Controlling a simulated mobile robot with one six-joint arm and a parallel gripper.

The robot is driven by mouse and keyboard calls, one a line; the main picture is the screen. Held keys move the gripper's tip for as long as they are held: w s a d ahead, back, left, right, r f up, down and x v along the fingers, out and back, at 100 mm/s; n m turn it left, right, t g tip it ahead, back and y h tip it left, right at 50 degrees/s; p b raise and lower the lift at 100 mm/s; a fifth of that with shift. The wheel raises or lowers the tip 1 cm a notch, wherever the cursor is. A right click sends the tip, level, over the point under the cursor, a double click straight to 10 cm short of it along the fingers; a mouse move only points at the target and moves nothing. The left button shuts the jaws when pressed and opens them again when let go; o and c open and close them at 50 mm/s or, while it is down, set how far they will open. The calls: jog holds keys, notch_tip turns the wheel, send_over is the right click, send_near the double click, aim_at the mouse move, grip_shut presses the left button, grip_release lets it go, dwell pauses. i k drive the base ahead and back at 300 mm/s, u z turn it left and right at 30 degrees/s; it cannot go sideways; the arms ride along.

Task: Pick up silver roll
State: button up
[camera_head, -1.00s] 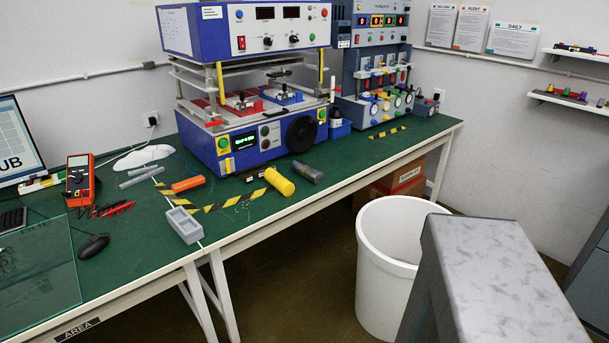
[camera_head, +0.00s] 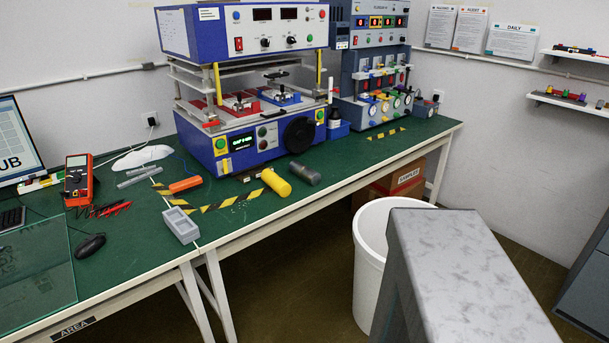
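A grey cylindrical roll (camera_head: 305,173) lies on its side on the green tabletop, in front of the blue test machine.
The blue test machine (camera_head: 247,147) stands behind the rolls, with a second grey machine to its right. A grey tray (camera_head: 181,226) sits near the table's front edge. A white bin (camera_head: 371,270) stands on the floor. The tabletop right of the grey roll is mostly clear.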

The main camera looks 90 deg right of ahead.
aim_at(311, 176)
jog(key=u, duration=0.1)
jog(key=k, duration=1.65)
jog(key=z, duration=1)
jog(key=i, duration=1)
jog(key=z, duration=0.05)
